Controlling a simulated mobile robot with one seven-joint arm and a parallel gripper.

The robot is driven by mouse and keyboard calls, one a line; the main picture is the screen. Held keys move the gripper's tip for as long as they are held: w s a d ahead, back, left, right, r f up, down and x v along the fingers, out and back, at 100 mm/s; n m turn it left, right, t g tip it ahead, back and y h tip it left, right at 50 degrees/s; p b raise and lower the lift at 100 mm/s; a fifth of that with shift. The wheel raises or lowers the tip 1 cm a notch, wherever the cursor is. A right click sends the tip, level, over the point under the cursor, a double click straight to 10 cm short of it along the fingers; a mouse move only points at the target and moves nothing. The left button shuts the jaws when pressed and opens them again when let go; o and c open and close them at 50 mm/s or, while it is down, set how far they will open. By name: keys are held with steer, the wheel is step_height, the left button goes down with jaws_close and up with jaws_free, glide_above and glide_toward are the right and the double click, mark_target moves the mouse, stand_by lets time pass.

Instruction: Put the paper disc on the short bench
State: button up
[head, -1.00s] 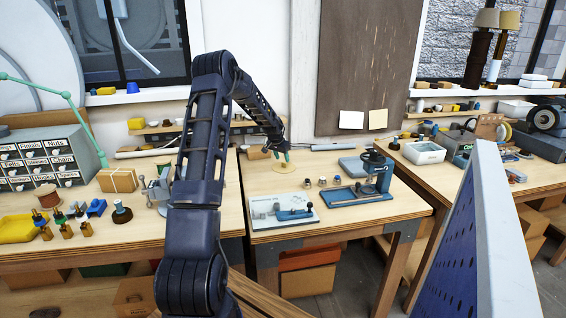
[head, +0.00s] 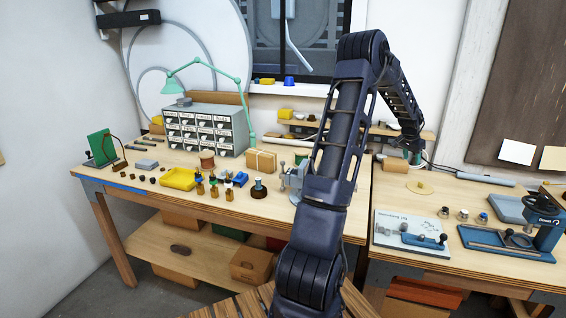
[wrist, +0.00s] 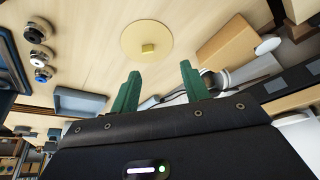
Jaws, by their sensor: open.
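A flat, round, pale yellow disc, which looks like the paper disc (head: 421,187), lies on the wooden bench top at the right in the head view. In the wrist view the disc (wrist: 132,40) shows whole, with a small yellow block at its middle. My gripper (head: 414,157) is above the bench behind the disc, apart from it. In the wrist view the green fingers of my gripper (wrist: 160,84) are spread with nothing between them. The bench under the disc (head: 390,262) looks shorter than the left bench (head: 140,190); I cannot tell which is called short.
A white board with a blue fixture (head: 410,235), small round parts and a blue press (head: 540,230) stand on the disc's bench. The left bench holds a drawer cabinet (head: 208,128), a yellow tray (head: 178,179) and a wrapped box (head: 262,161).

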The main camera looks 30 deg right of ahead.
steer(key=w+a+r+n+t, duration=0.1)
steer(key=w+a+r, duration=0.3)
steer(key=a, duration=0.3)
steer(key=w+a+r+n+y, duration=0.1)
steer(key=w+a+r, duration=0.2)
steer(key=a, duration=0.3)
steer(key=w+a+r+n+t, duration=0.1)
steer(key=w+a+r+n, duration=0.1)
steer(key=w+a+r, duration=0.35)
steer(key=a+r+n+t+y, duration=0.1)
steer(key=a+r+n, duration=0.1)
steer(key=a, duration=0.9)
steer(key=a+r+n, duration=0.2)
steer(key=a+r, duration=0.1)
steer(key=a, duration=0.8)
steer(key=s+a+r+n+t+y, duration=0.15)
steer(key=s+a, duration=0.25)
steer(key=a, duration=0.7)
steer(key=s+a+r+n+g, duration=0.1)
steer(key=s+a+n, duration=0.25)
steer(key=a, duration=0.65)
steer(key=s+a+f+n, duration=0.3)
steer(key=s+a+n, duration=0.1)
steer(key=s+a, duration=0.8)
steer(key=shift+s+a+t+y, duration=0.15)
steer(key=shift+s+t+y, duration=0.2)
steer(key=shift+y, duration=0.1)
